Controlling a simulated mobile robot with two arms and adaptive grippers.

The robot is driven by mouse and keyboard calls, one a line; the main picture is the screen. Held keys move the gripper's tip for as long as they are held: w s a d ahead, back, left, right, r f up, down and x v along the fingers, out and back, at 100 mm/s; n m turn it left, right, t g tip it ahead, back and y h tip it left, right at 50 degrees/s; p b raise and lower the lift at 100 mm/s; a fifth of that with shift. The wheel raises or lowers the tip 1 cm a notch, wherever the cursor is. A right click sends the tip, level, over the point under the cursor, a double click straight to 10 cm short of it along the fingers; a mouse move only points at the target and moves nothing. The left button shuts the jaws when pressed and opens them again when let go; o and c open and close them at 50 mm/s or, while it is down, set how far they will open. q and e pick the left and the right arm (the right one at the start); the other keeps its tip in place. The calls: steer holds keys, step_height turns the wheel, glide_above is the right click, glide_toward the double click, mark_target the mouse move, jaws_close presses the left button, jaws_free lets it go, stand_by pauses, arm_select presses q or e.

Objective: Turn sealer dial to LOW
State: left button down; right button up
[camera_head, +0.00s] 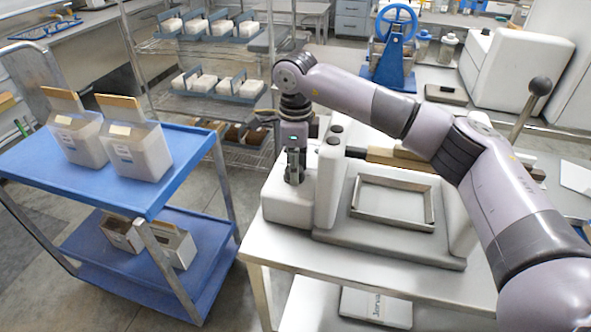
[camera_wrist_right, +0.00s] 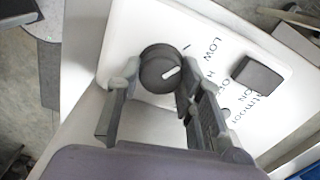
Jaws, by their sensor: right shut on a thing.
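The sealer (camera_head: 283,208) is a white machine on the table, with a metal frame on its grey bed. Its dial (camera_wrist_right: 160,62) is a round dark knob in the right wrist view, with a white pointer line aimed right and slightly up. The LOW label and a short tick lie up and right of it; another label, partly hidden by a finger, begins with H. My right gripper (camera_head: 293,180) points down at the sealer's left housing. In the wrist view its fingers (camera_wrist_right: 155,85) are shut on the dial from both sides. The dial is hidden in the head view. My left gripper is not in view.
A dark square switch (camera_wrist_right: 257,76) sits beside the dial, near an ON label. A blue cart (camera_head: 185,150) with open white bags stands at the left. A wire rack (camera_head: 150,45) stands behind. A lever with a dark ball (camera_head: 540,87) rises at the right.

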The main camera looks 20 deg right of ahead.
stand_by(0.4)
steer(key=o, duration=1.2)
steer(key=shift+c, duration=0.2)
steer(key=shift+r, duration=0.15)
step_height(320, 180, up, 12)
steer(key=shift+f, duration=0.25)
